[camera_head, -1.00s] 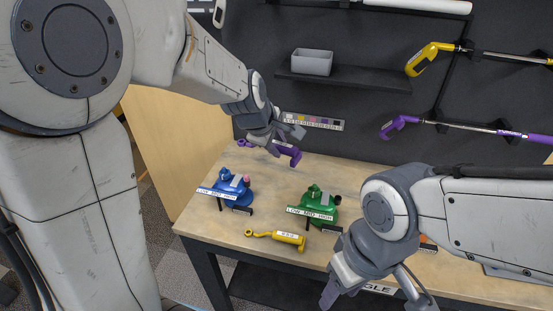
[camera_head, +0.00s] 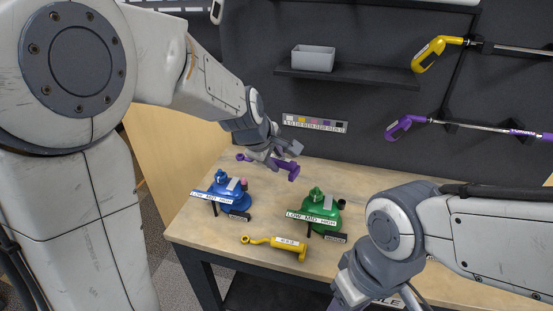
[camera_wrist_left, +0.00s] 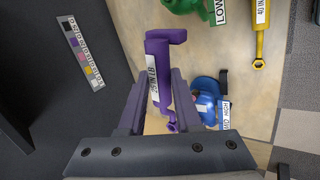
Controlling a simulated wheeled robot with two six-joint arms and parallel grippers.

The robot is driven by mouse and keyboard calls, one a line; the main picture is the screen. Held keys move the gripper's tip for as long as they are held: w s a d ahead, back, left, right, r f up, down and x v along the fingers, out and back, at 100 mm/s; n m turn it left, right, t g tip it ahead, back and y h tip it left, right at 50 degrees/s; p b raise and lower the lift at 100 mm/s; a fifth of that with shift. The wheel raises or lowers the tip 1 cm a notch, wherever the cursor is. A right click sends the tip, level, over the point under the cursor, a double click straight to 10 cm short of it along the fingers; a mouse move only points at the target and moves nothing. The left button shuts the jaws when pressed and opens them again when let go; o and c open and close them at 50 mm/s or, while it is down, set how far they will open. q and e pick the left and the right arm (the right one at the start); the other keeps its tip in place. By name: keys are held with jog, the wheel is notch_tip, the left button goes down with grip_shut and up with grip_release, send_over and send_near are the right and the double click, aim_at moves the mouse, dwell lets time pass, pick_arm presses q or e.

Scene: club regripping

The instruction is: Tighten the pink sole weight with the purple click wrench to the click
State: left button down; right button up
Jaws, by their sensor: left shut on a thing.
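My left gripper (camera_head: 270,160) is shut on the purple click wrench (camera_head: 293,173) and holds it over the back left of the table. In the left wrist view the purple wrench (camera_wrist_left: 158,62), with a white label, lies between the two fingers (camera_wrist_left: 163,88). The pink sole weight (camera_head: 244,183) shows as a small pink piece at the blue club head (camera_head: 223,190), just in front of and below the wrench. The wrench looks apart from it. My right gripper (camera_head: 350,295) is at the bottom edge, its fingers mostly cut off.
A green club head (camera_head: 322,210) stands to the right of the blue one on the table (camera_head: 215,236). A yellow wrench (camera_head: 285,243) lies in front. A grey bin (camera_head: 313,58) sits on the back shelf. Clubs with yellow and purple grips (camera_head: 405,127) hang behind.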

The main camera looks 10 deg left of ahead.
pick_arm(q)
jog(key=shift+d, duration=0.1)
notch_tip(320, 180, down, 5)
jog(key=b, duration=0.4)
jog(key=shift+f, duration=0.5)
dwell(0.4)
jog(key=shift+f, duration=0.6)
dwell(0.4)
